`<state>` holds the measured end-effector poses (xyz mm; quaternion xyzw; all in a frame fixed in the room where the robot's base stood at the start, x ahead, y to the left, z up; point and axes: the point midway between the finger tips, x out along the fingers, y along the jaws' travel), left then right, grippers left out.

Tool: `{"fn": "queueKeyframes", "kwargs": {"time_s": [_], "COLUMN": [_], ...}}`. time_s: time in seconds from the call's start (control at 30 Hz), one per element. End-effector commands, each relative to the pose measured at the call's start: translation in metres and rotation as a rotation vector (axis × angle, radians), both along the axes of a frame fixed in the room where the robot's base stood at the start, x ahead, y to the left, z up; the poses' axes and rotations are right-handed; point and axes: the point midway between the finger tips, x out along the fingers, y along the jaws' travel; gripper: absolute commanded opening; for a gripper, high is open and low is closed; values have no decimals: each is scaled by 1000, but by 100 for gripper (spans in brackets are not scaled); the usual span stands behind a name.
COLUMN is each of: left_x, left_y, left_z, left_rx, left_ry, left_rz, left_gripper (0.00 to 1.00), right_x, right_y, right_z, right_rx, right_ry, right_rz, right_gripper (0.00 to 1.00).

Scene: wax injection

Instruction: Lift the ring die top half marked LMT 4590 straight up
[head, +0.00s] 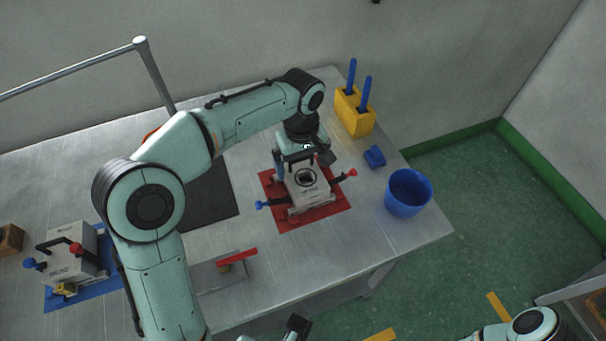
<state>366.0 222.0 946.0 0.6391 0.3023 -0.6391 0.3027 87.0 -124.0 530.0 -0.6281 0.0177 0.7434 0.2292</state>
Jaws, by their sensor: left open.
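A grey block-shaped die (309,197) with a round dark opening on top sits on a red mat (331,217). It has a blue-knobbed clamp on its left and a red-knobbed one on its right. Its lettering is too small to read. My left gripper (297,165) is open over the far side of its top, by a dark handle; I cannot tell whether they touch. A second grey die (72,262) with a black handle stands on a blue mat (58,300) at the left. A dark piece at the bottom edge may be part of my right gripper (298,326).
A blue cup (408,192) and a small blue block (374,157) stand right of the red mat. A yellow holder (354,114) with blue-handled tools is behind. A red-handled tool (237,258) lies in front, left of the mat.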

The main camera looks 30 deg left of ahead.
Motion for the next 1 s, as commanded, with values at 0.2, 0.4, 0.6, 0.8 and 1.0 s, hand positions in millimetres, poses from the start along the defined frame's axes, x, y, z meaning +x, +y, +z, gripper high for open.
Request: {"fn": "queueKeyframes", "kwargs": {"time_s": [0.2,0.4,0.6,0.8,1.0], "left_x": [0,0,1,1,1], "left_y": [0,0,0,-1,-1], "left_z": [1,2,5,34,73], "left_rx": [0,0,0,-1,-1], "left_ry": [0,-3,-4,-9,-7], "left_rz": [0,0,0,0,-1], "left_gripper": [64,24,24,24,24], "right_x": [0,0,0,-1,1], "right_y": [0,0,0,0,0], "right_z": [0,0,1,7,16], "right_rx": [0,0,0,2,1], "right_ry": [0,0,0,7,6], "right_rz": [0,0,0,2,2], "right_gripper": [0,0,0,0,0]}}
